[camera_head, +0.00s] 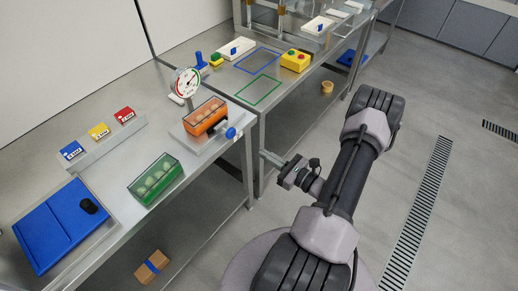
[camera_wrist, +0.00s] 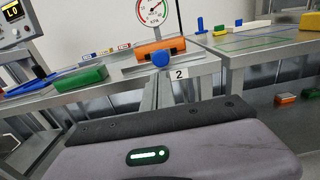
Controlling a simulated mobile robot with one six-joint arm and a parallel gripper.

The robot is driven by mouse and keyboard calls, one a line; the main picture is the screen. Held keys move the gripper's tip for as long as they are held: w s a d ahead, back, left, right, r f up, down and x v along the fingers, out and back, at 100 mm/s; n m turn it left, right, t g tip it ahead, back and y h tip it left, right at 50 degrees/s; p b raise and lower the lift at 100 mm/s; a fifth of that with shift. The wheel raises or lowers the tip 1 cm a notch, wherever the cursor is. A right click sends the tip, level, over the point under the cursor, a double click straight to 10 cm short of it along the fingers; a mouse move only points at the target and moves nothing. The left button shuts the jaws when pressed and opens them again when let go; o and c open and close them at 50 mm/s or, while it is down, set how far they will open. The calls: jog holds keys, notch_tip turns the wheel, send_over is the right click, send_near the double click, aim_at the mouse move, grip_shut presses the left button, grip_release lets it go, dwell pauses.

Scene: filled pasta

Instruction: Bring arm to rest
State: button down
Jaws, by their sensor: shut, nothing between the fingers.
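My gripper (camera_head: 274,160) is in the head view, off the front edge of the steel tables, near the leg where the two tables meet. It is shut and holds nothing. My arm reaches from the bottom of the head view up to the right and bends back towards the tables.
The floor on the right is clear.

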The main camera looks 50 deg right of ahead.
dwell(0.4)
jog(key=w+a+r+n+g+y, duration=0.4)
jog(key=w+a+r+n+y, duration=0.1)
jog(key=a+r+n+y, duration=0.4)
jog(key=s+a+r+n+g+b, duration=0.1)
jog(key=a+r+n+g, duration=0.35)
jog(key=a, duration=0.35)
jog(key=s+a+r+n+g+b, duration=0.1)
jog(key=s+a+r+n+g, duration=0.15)
jog(key=a+n+g, duration=0.4)
jog(key=s+a+r+n+t+h+b, duration=0.1)
jog(key=s+a+r+n+t+h, duration=0.1)
jog(key=s+a+r+n+h, duration=0.6)
jog(key=s+a+r+n, duration=0.1)
jog(key=s+n, duration=0.1)
jog(key=shift+r+n+t+h, duration=0.15)
jog(key=shift+n+t+h, duration=0.15)
jog(key=shift+t, duration=0.1)
jog(key=shift+s, duration=0.1)
